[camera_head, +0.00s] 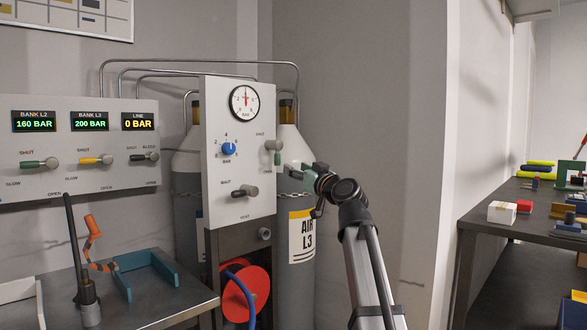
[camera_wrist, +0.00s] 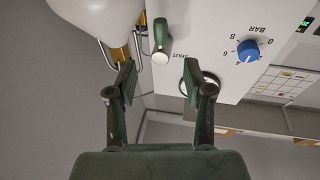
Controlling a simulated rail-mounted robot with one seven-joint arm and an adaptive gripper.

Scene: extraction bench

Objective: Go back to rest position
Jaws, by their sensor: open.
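My gripper (camera_head: 297,172) is at the right edge of the upright white valve panel (camera_head: 237,175), in front of the AIR L3 cylinder. In the wrist view my gripper (camera_wrist: 160,80) has its two green-padded fingers apart, with nothing between them. A green-handled valve lever (camera_head: 277,152) on the panel is just above and left of the fingers in the head view. In the wrist view this lever (camera_wrist: 160,38) appears beyond the fingertips, apart from them. The right finger partly covers the round gauge in the wrist view.
The panel has a pressure gauge (camera_head: 245,103), a blue knob (camera_head: 228,149) and a grey lever (camera_head: 245,191). A second panel (camera_head: 80,180) reads LINE 0 BAR. The AIR L3 cylinder (camera_head: 301,260) stands behind my gripper. A bench (camera_head: 480,215) with small items is at right.

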